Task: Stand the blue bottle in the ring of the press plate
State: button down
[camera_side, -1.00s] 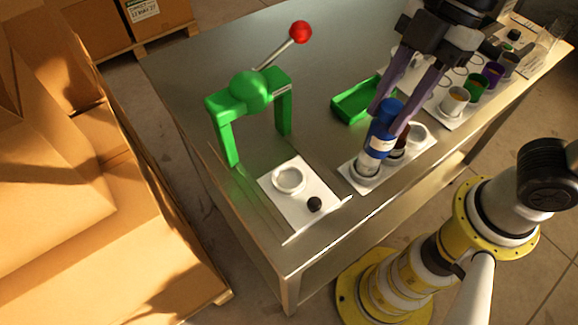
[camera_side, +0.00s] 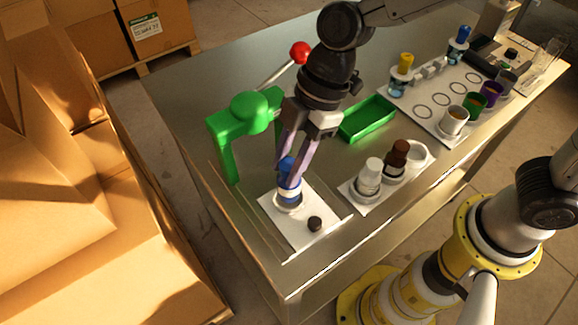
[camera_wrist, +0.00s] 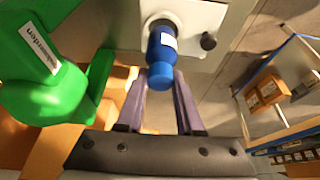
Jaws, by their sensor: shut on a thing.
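The blue bottle (camera_side: 287,182) is upright, with a blue cap and a pale label. My gripper (camera_side: 290,170) is shut on its upper part, one finger on each side. The bottle's base is at the white ring (camera_side: 289,206) of the press plate (camera_side: 316,207), which hides part of it; I cannot tell whether the base touches the plate. In the wrist view the blue bottle (camera_wrist: 161,52) lies between the fingers of my gripper (camera_wrist: 162,75), lined up with the ring (camera_wrist: 152,22).
The green press (camera_side: 226,135) with its red-knobbed lever stands close behind my gripper. A black knob (camera_side: 315,223) sits on the plate. To the right are a rack with a white bottle (camera_side: 369,178) and a brown one (camera_side: 396,160), and a green tray (camera_side: 367,119).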

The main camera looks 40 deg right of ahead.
jog(key=shift+f, duration=0.95)
jog(key=c, duration=0.5)
grip_release()
jog(key=shift+f, duration=0.15)
jog(key=shift+c, duration=0.2)
jog(key=v, duration=1.2)
jog(key=s+d+m+t+h, duration=0.1)
jog(key=s+d+m+t, duration=0.1)
jog(key=s+d+m, duration=0.2)
jog(key=s+d+m+t+h, duration=0.1)
jog(key=s+d+m, duration=0.3)
jog(key=d+m, duration=0.4)
jog(key=s+d+m+t+h, duration=0.2)
jog(key=s+d+m, duration=0.2)
jog(key=d, duration=0.8)
jog(key=shift+s+d+f+m+t, duration=0.3)
jog(key=shift+s+d+f+m, duration=0.1)
jog(key=shift+m, duration=0.6)
